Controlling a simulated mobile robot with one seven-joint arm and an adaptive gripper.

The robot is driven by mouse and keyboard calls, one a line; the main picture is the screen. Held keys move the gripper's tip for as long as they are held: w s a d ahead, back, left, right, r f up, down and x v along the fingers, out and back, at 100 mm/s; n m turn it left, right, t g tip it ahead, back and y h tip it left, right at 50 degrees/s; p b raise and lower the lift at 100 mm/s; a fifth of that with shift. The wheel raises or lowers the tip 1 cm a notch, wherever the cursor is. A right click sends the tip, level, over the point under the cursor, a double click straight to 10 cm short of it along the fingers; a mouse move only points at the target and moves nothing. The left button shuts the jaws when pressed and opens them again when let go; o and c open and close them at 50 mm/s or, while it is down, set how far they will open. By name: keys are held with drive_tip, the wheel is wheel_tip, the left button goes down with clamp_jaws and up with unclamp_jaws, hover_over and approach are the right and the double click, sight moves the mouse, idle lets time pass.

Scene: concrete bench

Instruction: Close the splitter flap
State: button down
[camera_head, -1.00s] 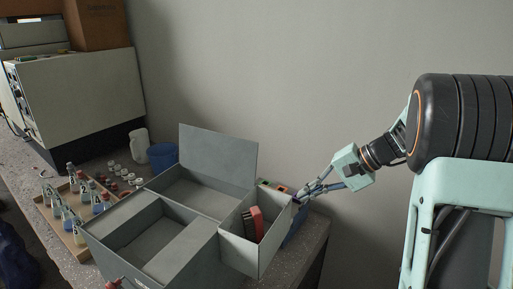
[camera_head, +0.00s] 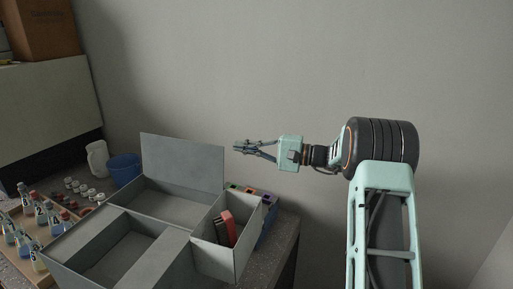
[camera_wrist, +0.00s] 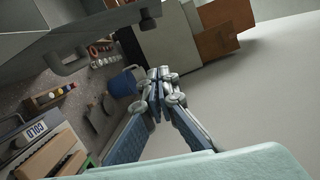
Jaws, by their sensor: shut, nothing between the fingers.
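The splitter box (camera_head: 68,243) is a grey, open-topped box with several compartments on the bench. Its flap (camera_head: 183,162) is a flat grey panel standing nearly upright along the back edge of the rear compartment. My gripper (camera_head: 238,148) is shut and empty, pointing left. In the head view it appears just right of the flap's upper right corner, with a visible gap; its depth relative to the panel is hard to judge. In the wrist view the shut fingertips (camera_wrist: 160,84) hold nothing. I cannot surely pick out the flap there.
A red-and-dark object (camera_head: 227,228) stands in the box's right compartment. A blue cup (camera_head: 124,167) and a white jug (camera_head: 97,160) stand behind the box. A wooden tray of bottles (camera_head: 45,217) lies at left. The wall is close behind; the air above the box is clear.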

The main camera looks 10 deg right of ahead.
drive_tip(key=shift+s+a+r+p, duration=0.15)
drive_tip(key=shift+s+a, duration=0.25)
drive_tip(key=shift+a, duration=0.35)
drive_tip(key=shift+s+a+r+p, duration=0.1)
drive_tip(key=shift+s+a, duration=0.25)
drive_tip(key=shift+a, duration=0.45)
drive_tip(key=shift+s+a+r+p, duration=0.15)
drive_tip(key=shift+s+a, duration=0.25)
drive_tip(key=shift+a, duration=0.35)
drive_tip(key=shift+s+f+b, duration=0.1)
drive_tip(key=shift+s+b, duration=0.05)
drive_tip(key=shift+b, duration=0.45)
